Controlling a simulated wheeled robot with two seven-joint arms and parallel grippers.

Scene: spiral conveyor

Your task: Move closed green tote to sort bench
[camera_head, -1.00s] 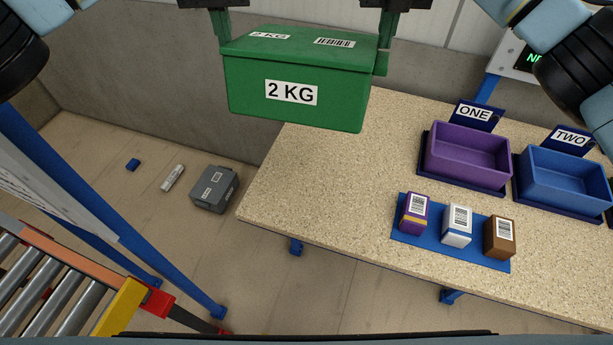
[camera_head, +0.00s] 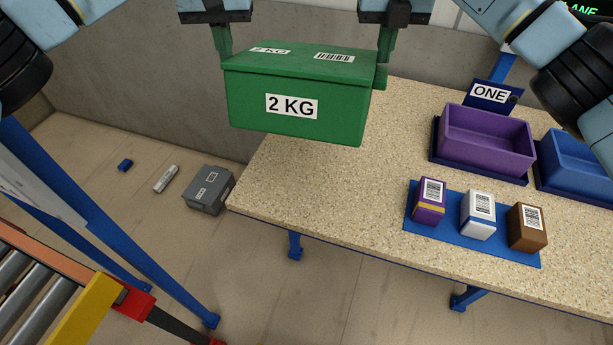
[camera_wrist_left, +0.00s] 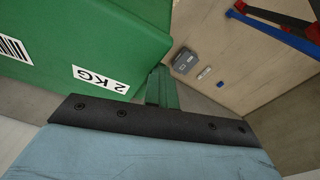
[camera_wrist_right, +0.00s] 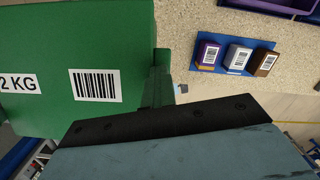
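The closed green tote (camera_head: 295,118), with a "2 KG" label on its front and a barcode on its lid, hangs level in the air in the head view. It is in front of the grey wall and partly overlaps the sort bench's back left part. My left gripper (camera_head: 223,50) is at its left end and my right gripper (camera_head: 386,52) at its right end. Both appear shut on the tote's ends; the contact is partly hidden. The tote also shows in the left wrist view (camera_wrist_left: 85,45) and right wrist view (camera_wrist_right: 85,40). The speckled sort bench (camera_head: 330,200) lies below and right.
On the bench are a purple bin (camera_head: 487,140) by a "ONE" sign, a blue bin (camera_head: 580,165), and a blue mat (camera_head: 455,242) with three small boxes. The bench's left part is clear. A grey box (camera_head: 209,190) lies on the floor. A roller conveyor (camera_head: 35,290) is front left.

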